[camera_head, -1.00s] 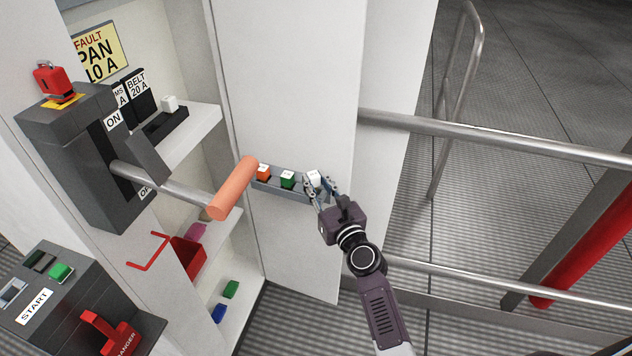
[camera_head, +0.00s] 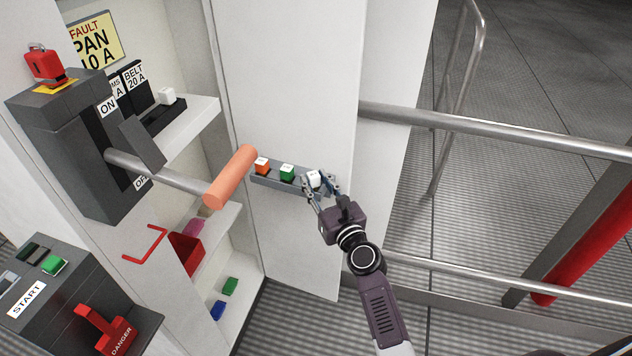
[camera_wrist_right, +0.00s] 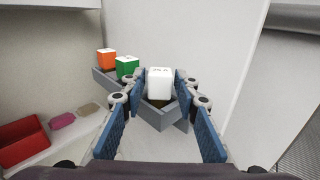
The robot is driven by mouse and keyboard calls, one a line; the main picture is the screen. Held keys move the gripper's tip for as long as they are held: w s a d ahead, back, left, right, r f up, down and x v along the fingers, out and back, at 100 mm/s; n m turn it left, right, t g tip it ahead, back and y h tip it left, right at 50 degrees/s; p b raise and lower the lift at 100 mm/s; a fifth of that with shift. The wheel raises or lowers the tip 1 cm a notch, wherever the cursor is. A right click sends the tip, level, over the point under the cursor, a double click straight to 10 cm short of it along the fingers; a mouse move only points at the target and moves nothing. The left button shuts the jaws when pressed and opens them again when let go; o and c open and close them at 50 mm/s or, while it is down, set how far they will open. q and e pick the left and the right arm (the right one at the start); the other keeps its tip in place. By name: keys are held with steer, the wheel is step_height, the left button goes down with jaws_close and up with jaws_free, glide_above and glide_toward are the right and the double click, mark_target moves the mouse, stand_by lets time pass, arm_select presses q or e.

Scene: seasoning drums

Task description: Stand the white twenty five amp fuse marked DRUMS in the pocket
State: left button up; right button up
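A white fuse (camera_head: 314,178) sits at the right end of a grey rack (camera_head: 273,184) on the cabinet door, beside a green fuse (camera_head: 287,172) and an orange fuse (camera_head: 262,165). My right gripper (camera_head: 321,184) is at the white fuse. In the right wrist view, the white fuse (camera_wrist_right: 159,82) stands between the open blue-padded fingers, with a gap on each side. No marking on it is readable. My left gripper is not in view.
A lever with an orange grip (camera_head: 231,176) juts out in front of the cabinet, left of the rack. A red bin (camera_head: 186,252) and loose green and blue fuses are on lower shelves. Metal railings (camera_head: 500,131) run along the right.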

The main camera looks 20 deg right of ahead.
steer(key=shift+o, duration=1.1)
steer(key=shift+s, duration=0.15)
steer(key=s+d, duration=0.1)
steer(key=s, duration=1)
steer(key=shift+s, duration=0.35)
steer(key=shift+d, duration=0.1)
